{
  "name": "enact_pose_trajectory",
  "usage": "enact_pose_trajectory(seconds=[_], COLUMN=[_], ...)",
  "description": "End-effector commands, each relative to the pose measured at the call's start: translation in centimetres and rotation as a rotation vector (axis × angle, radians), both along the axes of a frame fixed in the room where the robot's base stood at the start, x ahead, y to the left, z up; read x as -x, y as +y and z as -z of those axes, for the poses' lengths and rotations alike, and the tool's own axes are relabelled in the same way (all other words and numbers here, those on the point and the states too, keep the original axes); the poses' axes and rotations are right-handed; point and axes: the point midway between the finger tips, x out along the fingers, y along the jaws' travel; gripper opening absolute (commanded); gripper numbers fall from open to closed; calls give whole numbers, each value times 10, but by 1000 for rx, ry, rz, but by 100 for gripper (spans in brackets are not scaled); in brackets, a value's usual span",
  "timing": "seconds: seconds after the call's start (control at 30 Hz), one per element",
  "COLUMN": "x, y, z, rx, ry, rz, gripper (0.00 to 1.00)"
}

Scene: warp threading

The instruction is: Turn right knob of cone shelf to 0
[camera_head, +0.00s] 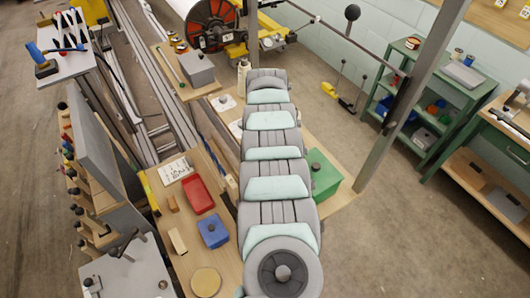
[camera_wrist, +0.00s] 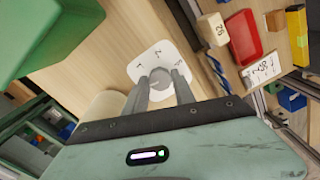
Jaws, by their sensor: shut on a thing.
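In the wrist view, a white dial plate (camera_wrist: 143,66) with small dark digits lies on a wooden surface. A round grey knob (camera_wrist: 160,75) stands on it. My gripper (camera_wrist: 164,78) is shut on the knob, one finger on each side. No pointer on the knob can be made out, so its setting cannot be told. In the head view, my arm hides the gripper and the gripped knob. A white plate with a dark knob (camera_head: 223,102) shows left of my arm, and another white plate (camera_head: 236,128) is partly hidden by it. I cannot tell which one is gripped.
A green box (camera_head: 323,175) stands close right of my arm; a green box also fills the wrist view's upper left (camera_wrist: 50,35). A red tray (camera_head: 198,194), a blue box (camera_head: 212,231) and wooden blocks (camera_head: 178,241) lie left of the arm. Open floor is at right.

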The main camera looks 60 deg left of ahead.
Motion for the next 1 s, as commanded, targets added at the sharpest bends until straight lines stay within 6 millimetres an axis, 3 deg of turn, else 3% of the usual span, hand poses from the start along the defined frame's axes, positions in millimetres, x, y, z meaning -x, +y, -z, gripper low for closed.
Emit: enact_pose_trajectory(seconds=[0.4, 0.93, 0.97, 1.0], x=[-1, 0, 0, 0], y=[1, 0, 0, 0], z=[1, 1, 1, 1], rx=[-2, -1, -1, -1], ry=[-2, -1, -1, 0], rz=[-177, -200, -199, -199], gripper=[0, 0, 33, 36])
